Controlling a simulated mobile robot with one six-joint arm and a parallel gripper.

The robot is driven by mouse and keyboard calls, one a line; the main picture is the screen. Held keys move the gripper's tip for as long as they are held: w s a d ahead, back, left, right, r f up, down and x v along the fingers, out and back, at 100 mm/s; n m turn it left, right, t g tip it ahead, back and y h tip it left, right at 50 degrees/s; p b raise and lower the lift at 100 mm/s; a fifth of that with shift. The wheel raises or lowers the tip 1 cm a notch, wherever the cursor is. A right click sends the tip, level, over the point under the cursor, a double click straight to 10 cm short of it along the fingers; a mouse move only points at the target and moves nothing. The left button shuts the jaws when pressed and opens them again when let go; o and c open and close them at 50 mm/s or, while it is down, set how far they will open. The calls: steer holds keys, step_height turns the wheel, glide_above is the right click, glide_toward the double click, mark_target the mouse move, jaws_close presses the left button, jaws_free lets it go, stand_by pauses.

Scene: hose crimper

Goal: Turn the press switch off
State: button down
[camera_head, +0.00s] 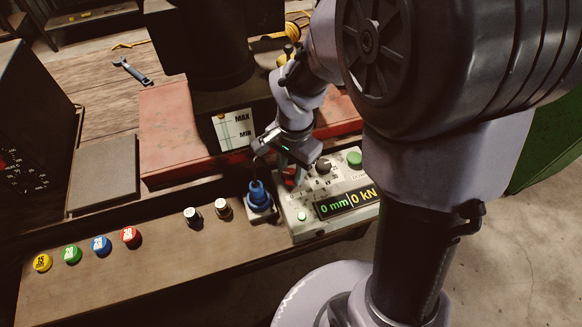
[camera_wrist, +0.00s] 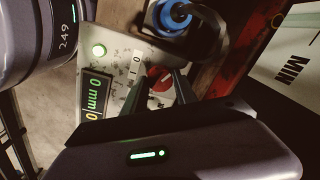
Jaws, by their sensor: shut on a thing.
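The press switch is a red rotary knob (camera_wrist: 161,78) on the grey control panel, with "I" and "O" marks printed beside it in the wrist view. In the head view the red knob (camera_head: 289,176) shows just under my gripper. My gripper (camera_wrist: 160,84) points down at the panel, its two dark fingers on either side of the knob, shut on it. It also shows in the head view (camera_head: 288,168). The panel's display (camera_head: 347,202) reads 0 mm and 0 kN, and a small round light (camera_wrist: 98,50) glows green. I cannot tell which mark the knob points at.
A blue-booted lever (camera_head: 258,196) stands close left of the panel. Several coloured caps and two metal fittings (camera_head: 222,207) line the bench front. A MAX/MIN gauge (camera_head: 233,131) stands behind.

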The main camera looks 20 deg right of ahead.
steer(key=n+p, duration=0.2)
steer(key=n, duration=0.5)
steer(key=shift+r, duration=0.1)
steer(key=n+p, duration=0.1)
steer(key=n, duration=0.2)
steer(key=shift+w+n+g, duration=0.1)
steer(key=shift+n+g, duration=0.2)
steer(key=shift+n, duration=0.1)
steer(key=shift+n+p, duration=0.8)
steer(key=shift+n, duration=1.3)
steer(key=c, duration=1)
jaws_free()
steer(key=shift+a, duration=0.1)
steer(key=shift+o, duration=0.2)
